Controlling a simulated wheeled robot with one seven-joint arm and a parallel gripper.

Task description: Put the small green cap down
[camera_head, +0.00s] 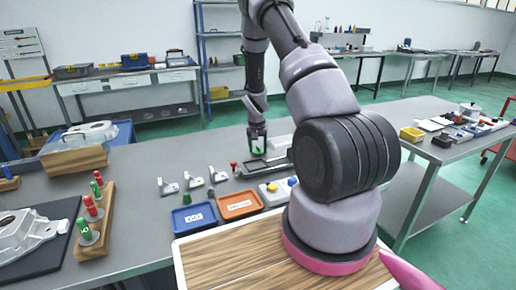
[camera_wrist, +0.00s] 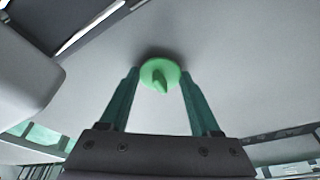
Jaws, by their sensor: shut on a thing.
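The small green cap (camera_wrist: 160,76) is a round bright green disc with a pointed grip in its middle. It sits between the two dark teal fingertips of my gripper (camera_wrist: 160,73) in the wrist view. In the head view my gripper (camera_head: 257,141) points down at the rear of the grey worktable (camera_head: 150,180), with a bit of green at its tips. The gripper is shut on the cap. A grey surface lies behind the cap in the wrist view; I cannot tell if the cap touches it.
A blue tray (camera_head: 194,217) and an orange tray (camera_head: 240,204) lie in front of my gripper. Several small metal brackets (camera_head: 193,181) stand left of it. A wooden block (camera_head: 93,222) holds red and green plugs. A black mat (camera_head: 40,258) bears a casting.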

